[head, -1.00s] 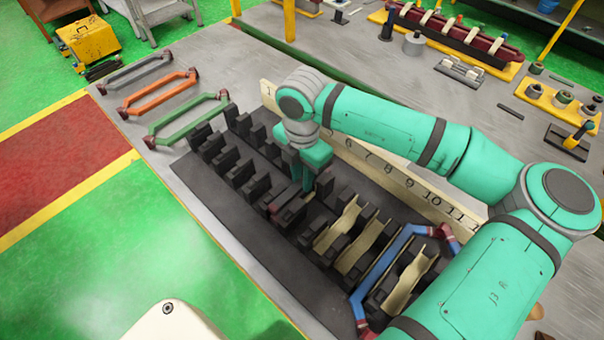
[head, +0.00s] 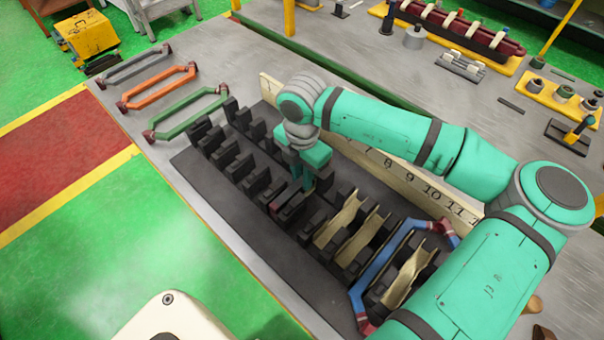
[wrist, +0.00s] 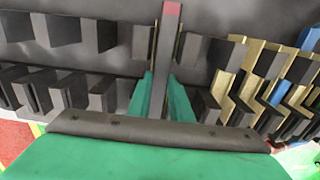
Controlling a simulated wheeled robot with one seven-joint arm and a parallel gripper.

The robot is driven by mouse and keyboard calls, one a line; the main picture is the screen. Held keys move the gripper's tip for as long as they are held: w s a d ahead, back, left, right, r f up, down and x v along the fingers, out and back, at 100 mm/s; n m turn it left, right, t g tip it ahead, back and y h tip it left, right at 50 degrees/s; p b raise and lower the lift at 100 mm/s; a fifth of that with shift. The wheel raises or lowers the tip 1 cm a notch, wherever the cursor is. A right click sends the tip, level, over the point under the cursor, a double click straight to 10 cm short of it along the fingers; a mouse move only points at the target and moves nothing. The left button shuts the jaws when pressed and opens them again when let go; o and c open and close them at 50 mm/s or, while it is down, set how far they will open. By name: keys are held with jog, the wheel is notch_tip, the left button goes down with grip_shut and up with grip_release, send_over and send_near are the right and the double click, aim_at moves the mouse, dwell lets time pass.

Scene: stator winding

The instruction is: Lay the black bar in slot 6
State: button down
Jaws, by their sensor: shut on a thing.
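The black bar (wrist: 166,48) is a long dark strip with a dark red end. My gripper (wrist: 160,95) is shut on it, a green finger on each side. Thin brass-coloured edges run along both sides of the bar, between two rows of black teeth. The slot's number is hidden behind my arm, and I cannot tell whether the bar touches the slot floor.
A numbered cream strip (head: 420,185) runs behind the block; 8 to 11 are readable. Brass liners (head: 342,220) and a blue coil (head: 388,258) sit in slots to the right. Green (head: 190,113), orange (head: 158,90) and grey (head: 133,68) coils lie at the left.

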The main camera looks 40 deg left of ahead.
jog(key=shift+f, duration=0.5)
dwell(0.9)
jog(key=c, duration=1.5)
grip_release()
jog(key=shift+r, duration=0.85)
jog(key=shift+r, duration=3.75)
notch_tip(320, 180, up, 11)
jog(key=shift+f, duration=0.1)
